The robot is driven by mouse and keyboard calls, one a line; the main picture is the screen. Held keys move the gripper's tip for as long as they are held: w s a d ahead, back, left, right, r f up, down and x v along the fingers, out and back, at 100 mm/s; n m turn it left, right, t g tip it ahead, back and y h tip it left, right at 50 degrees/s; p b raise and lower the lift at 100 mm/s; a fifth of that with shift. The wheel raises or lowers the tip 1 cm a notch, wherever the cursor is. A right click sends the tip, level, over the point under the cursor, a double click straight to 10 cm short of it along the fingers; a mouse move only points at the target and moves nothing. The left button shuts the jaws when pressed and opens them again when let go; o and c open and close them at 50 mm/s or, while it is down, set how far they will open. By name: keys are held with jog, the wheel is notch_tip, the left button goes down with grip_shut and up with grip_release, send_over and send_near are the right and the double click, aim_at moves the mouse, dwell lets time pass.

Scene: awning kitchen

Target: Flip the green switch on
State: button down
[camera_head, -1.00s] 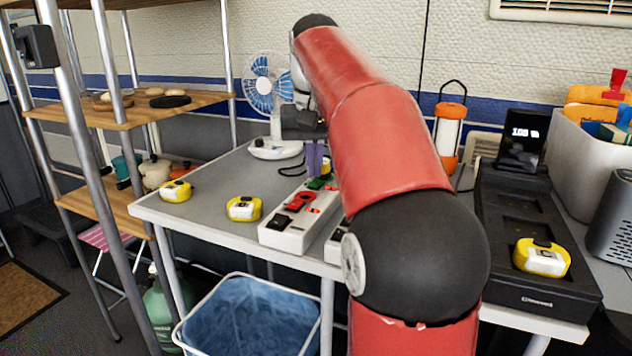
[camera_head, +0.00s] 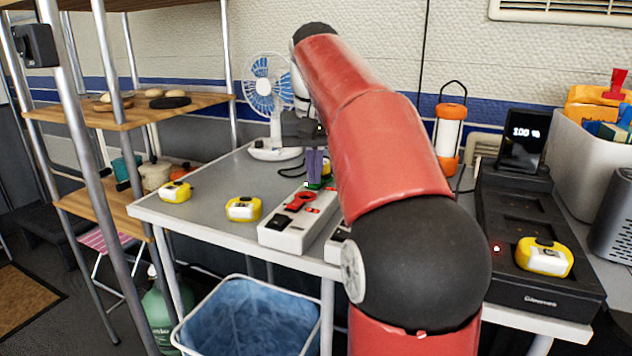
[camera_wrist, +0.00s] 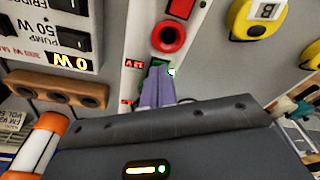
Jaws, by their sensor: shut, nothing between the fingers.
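The white switch box (camera_head: 284,239) lies on the grey table, with a black switch (camera_head: 280,221) at its near end, a red switch (camera_head: 299,201) in the middle and the green switch (camera_head: 314,186) at the far end. My gripper (camera_head: 314,183) is shut, with its purple-grey fingers pointing down at the green switch and hiding most of it. The wrist view shows my gripper (camera_wrist: 158,66) over a sliver of the green switch (camera_wrist: 172,71), beside the red switch (camera_wrist: 167,37). I cannot tell whether the fingertips touch it, or its on/off position.
A second switch panel (camera_wrist: 25,45), its display reading 0 W, stands beside the box. A fan (camera_head: 268,90) stands behind. Yellow-and-white battery packs (camera_head: 243,208) lie to the left. An orange-and-white lantern (camera_head: 449,130) and a black charger (camera_head: 540,290) are on the right.

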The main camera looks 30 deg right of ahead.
jog(key=shift+r+p, duration=2.45)
jog(key=shift+p, duration=0.2)
jog(key=shift+r, duration=1)
